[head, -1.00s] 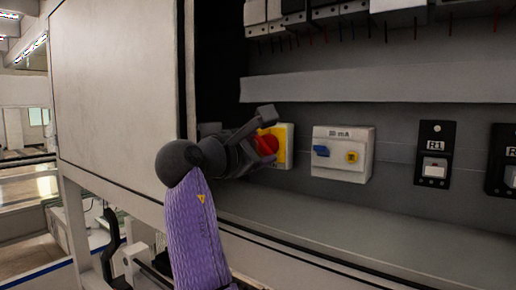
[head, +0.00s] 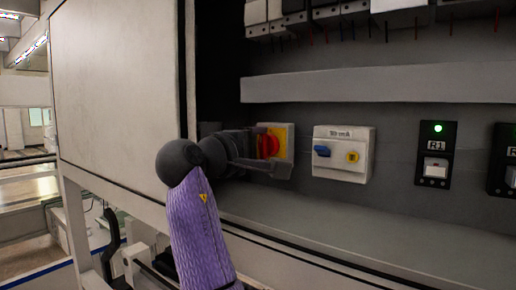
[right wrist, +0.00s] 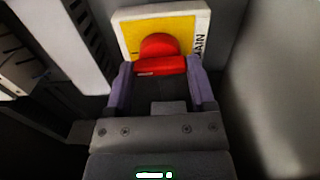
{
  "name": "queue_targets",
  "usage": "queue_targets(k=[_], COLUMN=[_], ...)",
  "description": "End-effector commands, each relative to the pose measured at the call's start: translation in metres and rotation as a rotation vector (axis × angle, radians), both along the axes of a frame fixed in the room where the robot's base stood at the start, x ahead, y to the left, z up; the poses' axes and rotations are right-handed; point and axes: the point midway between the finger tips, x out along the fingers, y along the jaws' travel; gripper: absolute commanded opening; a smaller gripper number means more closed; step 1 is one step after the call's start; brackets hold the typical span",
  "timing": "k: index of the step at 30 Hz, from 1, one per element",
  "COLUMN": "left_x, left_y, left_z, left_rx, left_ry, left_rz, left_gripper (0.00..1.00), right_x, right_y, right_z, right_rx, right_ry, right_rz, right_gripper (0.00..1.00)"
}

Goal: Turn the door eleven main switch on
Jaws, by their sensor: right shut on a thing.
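The main switch has a red rotary knob (head: 272,143) on a yellow plate in a light box (head: 288,153), mounted on the grey panel inside the open cabinet. In the right wrist view its red handle (right wrist: 160,65) lies between my fingers, with the yellow plate (right wrist: 128,37) behind and the lettering "MAIN" partly seen at the right edge. My right gripper (head: 266,151) is shut on the red handle; it also shows in the right wrist view (right wrist: 160,78). The fingers hide part of the switch in the head view. My left gripper is out of view.
Right of the switch is a white box (head: 342,166) with a blue lever and a yellow button. Further right is the R1 unit (head: 436,152) with its green lamp lit. A grey trunking rail (head: 380,88) runs above; the cabinet door (head: 120,100) is at left.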

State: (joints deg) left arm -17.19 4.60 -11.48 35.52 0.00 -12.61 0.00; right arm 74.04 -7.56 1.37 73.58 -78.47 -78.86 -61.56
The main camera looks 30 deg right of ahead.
Motion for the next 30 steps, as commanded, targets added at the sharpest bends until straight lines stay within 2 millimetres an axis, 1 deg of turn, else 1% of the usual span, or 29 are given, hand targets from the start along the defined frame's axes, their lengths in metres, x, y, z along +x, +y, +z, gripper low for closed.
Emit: queue_targets(k=[7, 20, 21, 23, 24, 25, 30], left_x=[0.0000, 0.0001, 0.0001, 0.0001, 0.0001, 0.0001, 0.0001], left_y=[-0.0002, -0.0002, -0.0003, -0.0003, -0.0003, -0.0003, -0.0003], left_z=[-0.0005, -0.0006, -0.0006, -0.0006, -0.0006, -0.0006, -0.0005], left_rx=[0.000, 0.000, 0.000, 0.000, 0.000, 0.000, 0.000], left_ry=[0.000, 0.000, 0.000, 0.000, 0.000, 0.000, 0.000], left_rz=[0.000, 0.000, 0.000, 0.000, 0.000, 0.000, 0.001], left_gripper=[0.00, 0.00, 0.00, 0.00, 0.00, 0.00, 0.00], right_x=[0.0002, 0.0003, 0.0003, 0.0003, 0.0003, 0.0003, 0.0002], right_y=[0.0001, 0.0000, 0.0000, 0.0000, 0.0000, 0.0000, 0.0001], right_z=[-0.0017, -0.0025, -0.0026, -0.0025, -0.0023, -0.0022, -0.0015], right_rx=[0.022, 0.027, 0.027, 0.027, 0.026, 0.026, 0.024], right_ry=[-0.042, -0.047, -0.047, -0.047, -0.048, -0.048, -0.048], right_rz=[-0.001, -0.001, -0.001, -0.001, -0.001, -0.001, 0.000], right_gripper=[0.12, 0.12, 0.75, 0.87, 0.96, 1.00, 1.00])
